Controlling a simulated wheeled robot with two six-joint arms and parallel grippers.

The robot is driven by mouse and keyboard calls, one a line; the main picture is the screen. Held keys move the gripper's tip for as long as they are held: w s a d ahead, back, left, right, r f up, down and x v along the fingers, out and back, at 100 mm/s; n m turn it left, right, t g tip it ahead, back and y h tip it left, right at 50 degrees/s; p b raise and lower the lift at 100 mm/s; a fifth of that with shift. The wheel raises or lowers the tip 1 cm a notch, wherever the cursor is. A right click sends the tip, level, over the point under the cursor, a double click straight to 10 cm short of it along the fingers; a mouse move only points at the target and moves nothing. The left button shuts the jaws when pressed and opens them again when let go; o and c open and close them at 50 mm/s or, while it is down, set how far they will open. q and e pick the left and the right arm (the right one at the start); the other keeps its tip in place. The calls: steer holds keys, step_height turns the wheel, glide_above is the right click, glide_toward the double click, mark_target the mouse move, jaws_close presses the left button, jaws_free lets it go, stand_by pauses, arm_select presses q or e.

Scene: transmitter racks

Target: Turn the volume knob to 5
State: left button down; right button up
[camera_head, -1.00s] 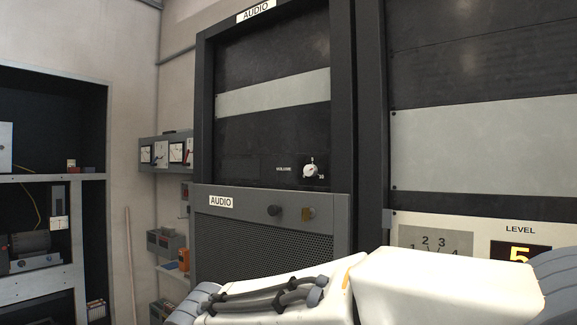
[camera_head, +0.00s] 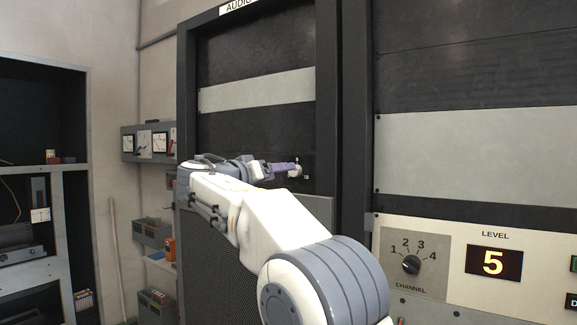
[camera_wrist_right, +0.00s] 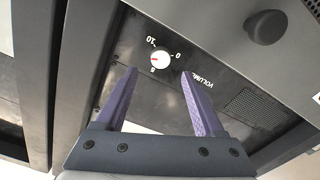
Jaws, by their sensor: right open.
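The volume knob (camera_head: 295,171) is a small white round dial on the dark upper panel of the audio rack. In the right wrist view the knob (camera_wrist_right: 160,60) appears upside down, with "VOLUME", "0" and "10" printed around it. A small red mark shows on its left side there; its exact setting is too small to read. My right gripper (camera_wrist_right: 158,74) has two purple fingers spread apart, with the knob showing just beyond and between the tips. In the head view the right gripper (camera_head: 284,167) reaches the knob's left side and partly covers it. My left gripper is out of view.
The level panel (camera_head: 455,235) at right has a channel selector (camera_head: 411,265) and a display (camera_head: 493,263) reading 5. A dark round knob (camera_wrist_right: 266,27) sits on the grey panel by the volume panel. Shelves (camera_head: 35,215) stand at far left.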

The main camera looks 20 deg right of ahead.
mark_target(295, 171)
steer(key=p+x, duration=0.2)
steer(key=x, duration=0.3)
steer(key=shift+w+d, duration=0.25)
steer(key=shift+d, duration=0.05)
jaws_close()
